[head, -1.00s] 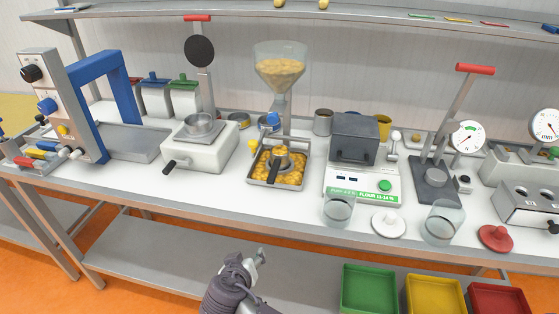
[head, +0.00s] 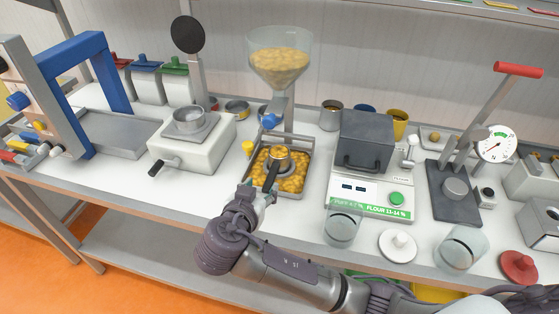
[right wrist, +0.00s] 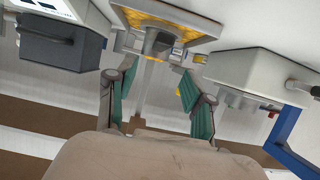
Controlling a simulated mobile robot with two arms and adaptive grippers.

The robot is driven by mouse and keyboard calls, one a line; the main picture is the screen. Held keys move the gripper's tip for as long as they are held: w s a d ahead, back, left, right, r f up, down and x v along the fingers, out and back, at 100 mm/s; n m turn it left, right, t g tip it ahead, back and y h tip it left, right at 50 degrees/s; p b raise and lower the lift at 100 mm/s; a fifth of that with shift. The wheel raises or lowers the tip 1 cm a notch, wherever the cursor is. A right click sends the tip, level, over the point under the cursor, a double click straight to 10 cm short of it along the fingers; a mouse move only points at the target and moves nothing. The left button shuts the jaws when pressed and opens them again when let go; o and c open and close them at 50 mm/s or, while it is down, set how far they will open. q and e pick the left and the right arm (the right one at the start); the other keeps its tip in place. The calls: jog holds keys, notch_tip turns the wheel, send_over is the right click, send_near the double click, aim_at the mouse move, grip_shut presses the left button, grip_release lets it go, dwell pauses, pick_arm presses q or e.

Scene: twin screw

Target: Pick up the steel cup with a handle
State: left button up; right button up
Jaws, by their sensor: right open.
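The steel cup (head: 279,156) with a black handle (head: 271,178) sits in the metal tray (head: 252,183) of yellow grains under the hopper. Its handle points toward the front of the table. My right gripper (head: 262,193) is just in front of the handle's end, above the table's front part. In the right wrist view the gripper (right wrist: 156,75) is open, with its green-padded fingers apart and the dark handle end (right wrist: 158,42) lying beyond them, between their lines. The cup's body is mostly hidden there. My left gripper is not in view.
The hopper (head: 279,70) stands over the tray, with its frame close behind the cup. A white machine (head: 190,147) is to the left and a grey box on a flour meter (head: 366,143) to the right. A glass beaker (head: 342,226) stands near the front edge.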

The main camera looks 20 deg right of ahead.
aim_at(272, 173)
jog(key=x, duration=0.4)
jog(key=shift+w+d, duration=0.15)
jog(key=shift+w+d+f+p, duration=0.15)
jog(key=shift+w+f+p, duration=0.05)
jog(key=shift+w+p, duration=0.1)
jog(key=shift+w+d, duration=0.1)
jog(key=shift+d, duration=0.05)
jog(key=p+x, duration=0.2)
jog(key=x, duration=0.2)
jog(key=shift+w+d+f, duration=0.15)
jog(key=shift+f, duration=0.05)
jog(key=shift+w+d+f, duration=0.1)
jog(key=shift+w, duration=0.05)
jog(key=shift+c, duration=0.8)
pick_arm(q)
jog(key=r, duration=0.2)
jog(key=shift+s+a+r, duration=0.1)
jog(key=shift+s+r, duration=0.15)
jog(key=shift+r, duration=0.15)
pick_arm(e)
grip_shut()
